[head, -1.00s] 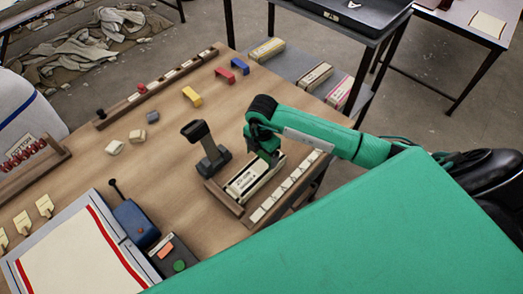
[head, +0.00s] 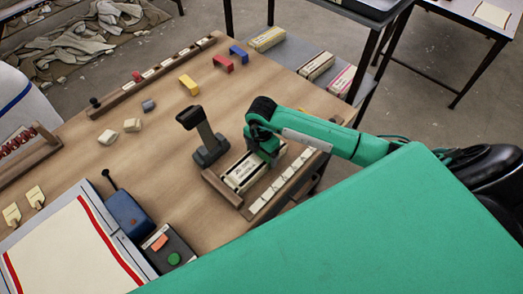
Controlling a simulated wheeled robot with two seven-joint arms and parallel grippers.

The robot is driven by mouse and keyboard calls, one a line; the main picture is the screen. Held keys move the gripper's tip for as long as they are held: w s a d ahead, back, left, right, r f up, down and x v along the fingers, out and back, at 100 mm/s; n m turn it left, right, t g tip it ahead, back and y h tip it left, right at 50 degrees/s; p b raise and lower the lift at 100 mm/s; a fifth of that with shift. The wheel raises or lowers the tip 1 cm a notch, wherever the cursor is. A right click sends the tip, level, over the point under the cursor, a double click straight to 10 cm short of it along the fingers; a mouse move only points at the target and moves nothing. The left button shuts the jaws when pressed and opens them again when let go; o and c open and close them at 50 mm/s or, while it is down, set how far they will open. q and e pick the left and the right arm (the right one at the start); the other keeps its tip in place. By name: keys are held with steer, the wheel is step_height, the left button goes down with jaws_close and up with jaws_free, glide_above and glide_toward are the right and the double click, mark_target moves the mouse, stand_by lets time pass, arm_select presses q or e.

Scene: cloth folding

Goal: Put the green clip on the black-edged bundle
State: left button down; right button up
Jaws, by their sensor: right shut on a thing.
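The black-edged bundle (head: 243,173) is a cream block with a dark edge and a printed label. It lies in a wooden tray (head: 225,193) at the right part of the table. My right gripper (head: 267,156) points down at the far right end of this bundle and partly covers it. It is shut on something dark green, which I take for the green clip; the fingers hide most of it. I cannot tell whether the clip touches the bundle. My left gripper is not in view.
Yellow (head: 189,85), red (head: 224,63) and blue (head: 239,54) clips stand near the table's far edge. A dark stamp-like post (head: 203,140) stands just left of the tray. Several cream bundles lie on the grey shelf (head: 290,53) beyond.

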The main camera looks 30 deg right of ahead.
steer(key=shift+f, duration=0.3)
steer(key=o, duration=0.4)
steer(key=shift+o, duration=0.2)
step_height(320, 180, up, 14)
steer(key=b, duration=0.3)
steer(key=shift+f, duration=0.1)
